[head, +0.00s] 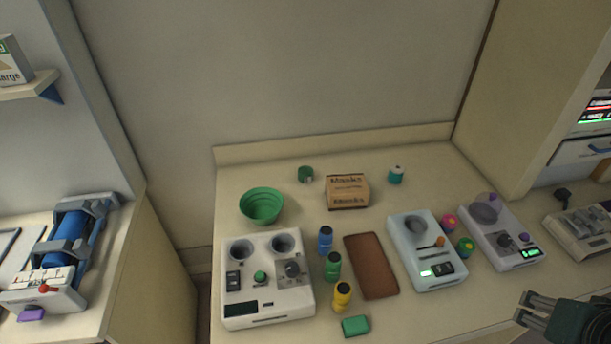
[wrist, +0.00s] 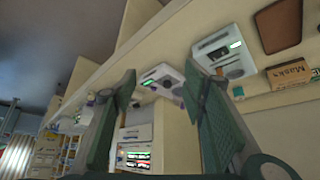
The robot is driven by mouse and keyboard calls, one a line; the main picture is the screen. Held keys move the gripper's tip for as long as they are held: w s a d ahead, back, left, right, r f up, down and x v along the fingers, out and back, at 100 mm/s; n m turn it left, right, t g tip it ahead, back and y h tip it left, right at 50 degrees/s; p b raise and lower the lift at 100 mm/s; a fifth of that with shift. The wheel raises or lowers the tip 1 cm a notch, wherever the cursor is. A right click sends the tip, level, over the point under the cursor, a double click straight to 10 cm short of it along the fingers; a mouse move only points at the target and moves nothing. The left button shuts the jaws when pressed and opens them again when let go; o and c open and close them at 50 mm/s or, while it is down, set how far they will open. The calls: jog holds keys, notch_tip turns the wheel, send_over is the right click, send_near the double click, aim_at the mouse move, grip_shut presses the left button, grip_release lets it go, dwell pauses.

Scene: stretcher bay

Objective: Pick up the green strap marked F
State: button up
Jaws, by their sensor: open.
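No letter F is readable in either view, so I cannot tell for sure which thing is the green strap. Small green candidates in the head view are a roll-like piece (head: 465,247) beside the right-hand devices, a short cylinder (head: 305,174) at the back and a flat green block (head: 355,326) at the front edge. My gripper (head: 524,308) is at the lower right of the head view, right of all three and apart from them. In the wrist view my gripper (wrist: 160,82) has its fingers wide apart, with nothing between them.
A white two-cup device (head: 268,310), several bottles, a brown pad (head: 371,266), a Masks box (head: 347,191), a green bowl (head: 262,205) and a pale device (head: 426,250) crowd the counter. A pink roll (head: 448,221) sits beside the green one. Another device (head: 500,232) stands right.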

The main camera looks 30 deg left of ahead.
jog(key=shift+o, duration=1.4)
